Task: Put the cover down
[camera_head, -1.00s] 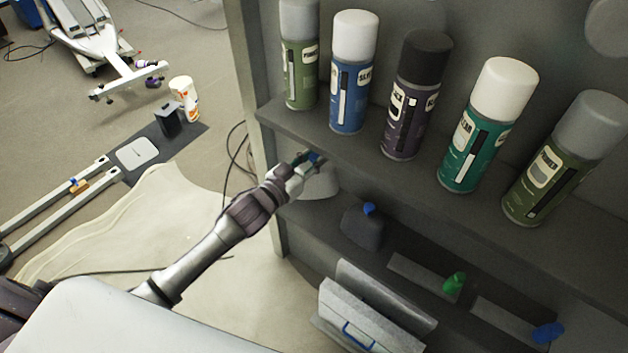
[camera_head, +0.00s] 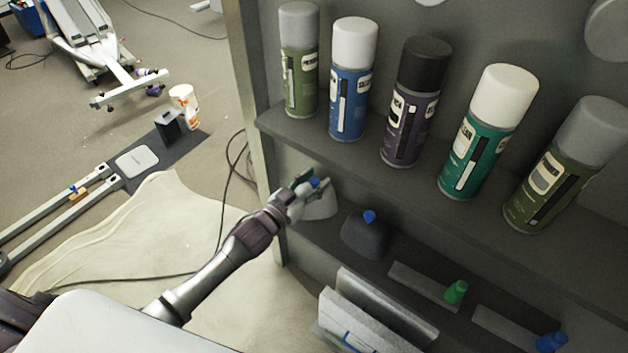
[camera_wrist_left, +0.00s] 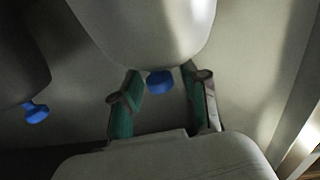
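No separate cover shows clearly. A blue cap (camera_head: 314,182) sits at the top of a pale bottle (camera_head: 320,206) on the lower shelf, at its left end. My left gripper (camera_head: 308,184) is at this cap, with its green-padded fingers apart. In the left wrist view, the blue cap (camera_wrist_left: 159,82) shows between the two spread fingers (camera_wrist_left: 160,98), with a visible gap on each side. The cap appears to be on the bottle (camera_wrist_left: 145,25). The gripper holds nothing that I can see. My right gripper is not in view.
A dark bottle (camera_head: 365,238) with a blue cap stands just right of the pale one. Several spray cans, such as the blue one (camera_head: 350,100), stand on the upper shelf (camera_head: 345,158) above my gripper. A grey post (camera_head: 250,90) bounds the left side.

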